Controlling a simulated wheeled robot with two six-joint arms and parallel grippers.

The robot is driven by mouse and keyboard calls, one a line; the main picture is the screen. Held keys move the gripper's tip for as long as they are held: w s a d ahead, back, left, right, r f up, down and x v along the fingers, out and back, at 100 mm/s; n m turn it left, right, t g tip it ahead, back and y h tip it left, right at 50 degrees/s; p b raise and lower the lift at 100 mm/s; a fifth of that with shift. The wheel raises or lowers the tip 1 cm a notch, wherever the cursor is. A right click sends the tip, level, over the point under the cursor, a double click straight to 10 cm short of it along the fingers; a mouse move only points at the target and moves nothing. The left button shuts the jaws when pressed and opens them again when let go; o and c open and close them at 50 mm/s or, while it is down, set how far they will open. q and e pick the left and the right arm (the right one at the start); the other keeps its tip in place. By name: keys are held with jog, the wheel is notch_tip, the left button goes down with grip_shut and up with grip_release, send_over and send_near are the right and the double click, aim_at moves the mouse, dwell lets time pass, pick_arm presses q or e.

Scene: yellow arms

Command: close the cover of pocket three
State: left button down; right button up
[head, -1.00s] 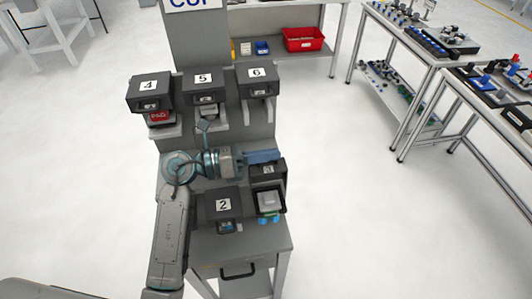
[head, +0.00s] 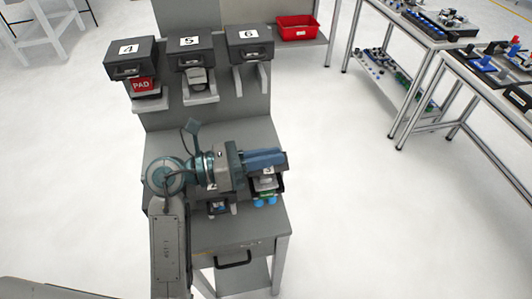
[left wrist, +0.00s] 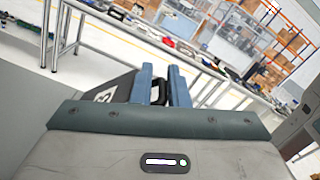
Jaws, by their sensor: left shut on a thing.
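Pocket three's dark cover (head: 281,170), marked 3, is at the right of the lower bench row in the head view. It is not fully down: a grey item (head: 265,184) and blue pieces (head: 265,200) show below its edge. My left gripper (head: 264,159) reaches over it from the left. In the left wrist view its two blue fingers (left wrist: 160,90) are shut on the cover's black handle (left wrist: 158,93); the cover (left wrist: 122,88) with its number lies just left of them. My right gripper is in neither view.
Pocket two (head: 219,207) is mostly hidden under my left wrist. Covered pockets four (head: 130,58), five (head: 190,52) and six (head: 248,44) stand at the back. The floor right of the bench is clear.

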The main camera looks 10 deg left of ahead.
pick_arm(q)
jog(key=shift+s+f, duration=0.1)
jog(key=shift+f, duration=0.05)
dwell(0.3)
jog(key=c, duration=1.6)
grip_release()
jog(key=shift+o, duration=0.3)
jog(key=shift+s+d, duration=0.1)
